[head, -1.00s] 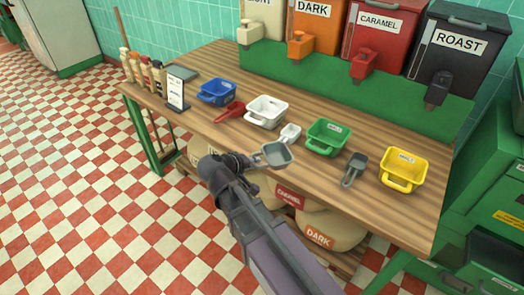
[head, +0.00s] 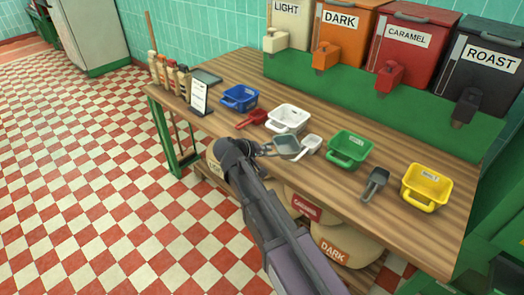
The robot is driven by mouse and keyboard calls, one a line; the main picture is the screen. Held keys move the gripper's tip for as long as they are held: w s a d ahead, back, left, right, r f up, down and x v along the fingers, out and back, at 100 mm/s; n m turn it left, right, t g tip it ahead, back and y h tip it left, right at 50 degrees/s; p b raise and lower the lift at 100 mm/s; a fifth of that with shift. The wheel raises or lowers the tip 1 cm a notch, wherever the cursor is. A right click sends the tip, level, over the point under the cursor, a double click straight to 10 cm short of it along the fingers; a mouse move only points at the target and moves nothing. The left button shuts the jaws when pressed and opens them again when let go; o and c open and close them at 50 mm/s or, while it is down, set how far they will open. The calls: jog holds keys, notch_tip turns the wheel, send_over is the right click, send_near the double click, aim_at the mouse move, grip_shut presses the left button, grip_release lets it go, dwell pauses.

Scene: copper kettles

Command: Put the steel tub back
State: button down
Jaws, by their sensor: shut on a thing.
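My gripper (head: 266,151) is shut on a small grey steel tub (head: 287,147) at the front edge of the table, in the middle of the head view. The tub appears to be held above the tabletop, but its exact height is hard to tell. It overlaps the left side of a white scoop (head: 312,143) in the picture; I cannot tell whether they touch. My arm hides part of the table's front edge, and the fingers are small and partly hidden.
On the wooden table (head: 330,190) stand a blue tub (head: 240,98), white tub (head: 287,119), green tub (head: 349,149) and yellow tub (head: 427,187). A red scoop (head: 252,119) and dark grey scoop (head: 375,184) lie between them. Bean dispensers (head: 405,45) line the back. Bare tabletop lies behind the tubs.

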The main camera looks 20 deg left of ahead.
jog(key=w+a, duration=0.2)
jog(key=w, duration=0.1)
jog(key=w+a, duration=0.1)
jog(key=shift+w+f, duration=0.25)
jog(key=shift+w, duration=0.15)
jog(key=shift+f+b, duration=0.1)
jog(key=shift+b, duration=0.2)
notch_tip(320, 180, down, 3)
jog(key=b, duration=0.3)
jog(key=shift+f, duration=0.2)
jog(key=c, duration=0.7)
grip_release()
jog(key=shift+s+r, duration=0.15)
